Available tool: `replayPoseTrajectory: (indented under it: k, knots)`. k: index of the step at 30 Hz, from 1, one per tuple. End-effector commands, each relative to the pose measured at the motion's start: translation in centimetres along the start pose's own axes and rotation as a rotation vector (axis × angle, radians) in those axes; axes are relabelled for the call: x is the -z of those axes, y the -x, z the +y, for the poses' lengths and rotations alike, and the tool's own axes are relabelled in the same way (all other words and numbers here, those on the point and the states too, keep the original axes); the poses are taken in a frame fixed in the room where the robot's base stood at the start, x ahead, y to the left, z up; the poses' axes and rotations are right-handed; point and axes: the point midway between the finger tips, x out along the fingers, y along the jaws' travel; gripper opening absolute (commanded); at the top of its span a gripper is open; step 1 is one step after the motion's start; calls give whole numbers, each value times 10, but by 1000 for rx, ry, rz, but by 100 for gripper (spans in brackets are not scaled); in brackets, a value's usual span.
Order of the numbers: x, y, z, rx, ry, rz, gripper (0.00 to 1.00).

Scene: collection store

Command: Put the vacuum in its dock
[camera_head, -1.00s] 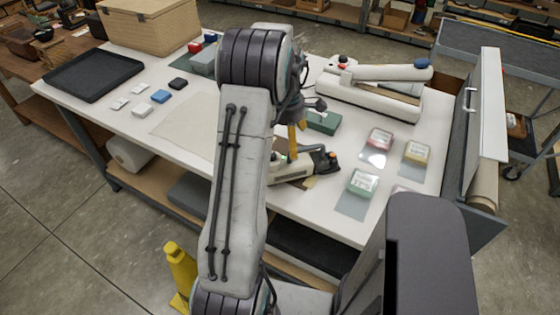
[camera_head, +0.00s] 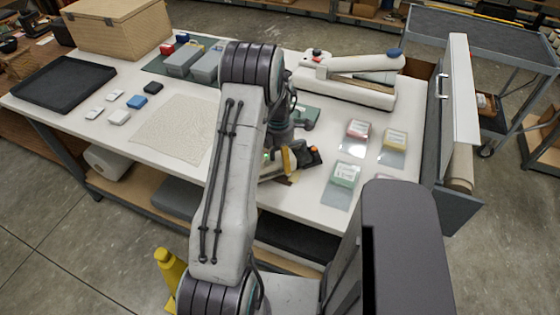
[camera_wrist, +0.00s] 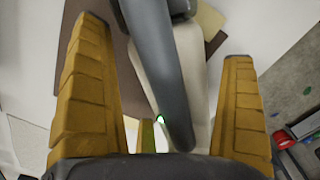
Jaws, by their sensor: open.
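The vacuum, a cream hand-held unit with a dark nose (camera_head: 313,156), lies on the white table (camera_head: 295,202), mostly hidden behind my arm in the head view. In the wrist view its dark handle (camera_wrist: 158,65) runs between my fingers above the cream body (camera_wrist: 192,100). My gripper (camera_head: 288,160) is open and low over the vacuum. Its yellow fingers (camera_wrist: 164,42) stand on either side of the handle, with visible gaps. I cannot tell which thing is the dock.
A long cream device (camera_head: 350,83) with a blue knob lies at the back. A grey cabinet with a white panel (camera_head: 463,95) stands at the right. A pale mat (camera_head: 172,130) lies left.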

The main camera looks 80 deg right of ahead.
Motion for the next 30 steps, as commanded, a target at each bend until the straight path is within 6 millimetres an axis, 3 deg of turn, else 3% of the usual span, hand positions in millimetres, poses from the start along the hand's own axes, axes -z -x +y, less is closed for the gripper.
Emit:
replayPoseTrajectory:
  k: [9,27,30]
  knots:
    - [0,-3,0,0,0,0,99]
    - [0,-2,0,0,0,0,45]
    - [0,-2,0,-2,0,-1,44]
